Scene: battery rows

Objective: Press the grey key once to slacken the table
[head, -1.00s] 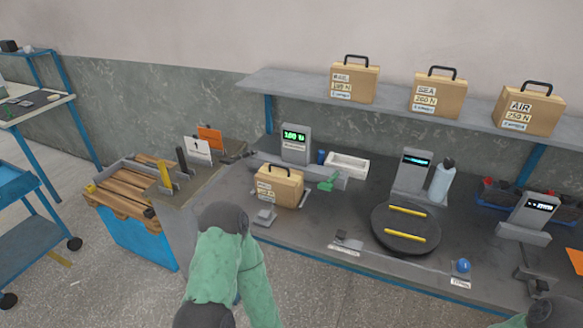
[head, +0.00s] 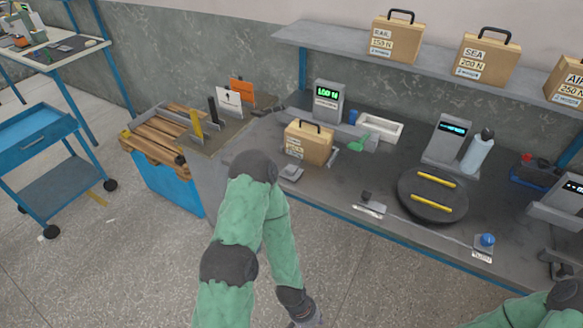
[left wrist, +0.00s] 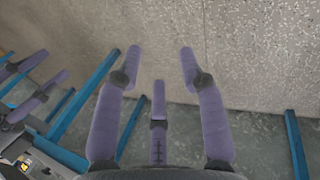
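On the bench front, a dark grey key (head: 367,197) stands on a pale labelled plate, left of the round black turntable (head: 432,212). The turntable bears two yellow bars. A blue knob (head: 487,240) with its own label stands at the right on the front edge. My left gripper (left wrist: 158,60) is open and empty over the floor in the left wrist view. In the head view it shows only partly at the bottom edge, in front of the bench. My right gripper (left wrist: 55,68) shows partly at the left of the left wrist view, its fingers spread and empty.
A tan case (head: 308,146), a green-lit display (head: 328,100), a white tray (head: 380,127) and a bottle (head: 477,152) stand on the bench. More cases sit on the shelf (head: 350,47). A blue cart (head: 40,140) stands left. The floor before the bench is clear.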

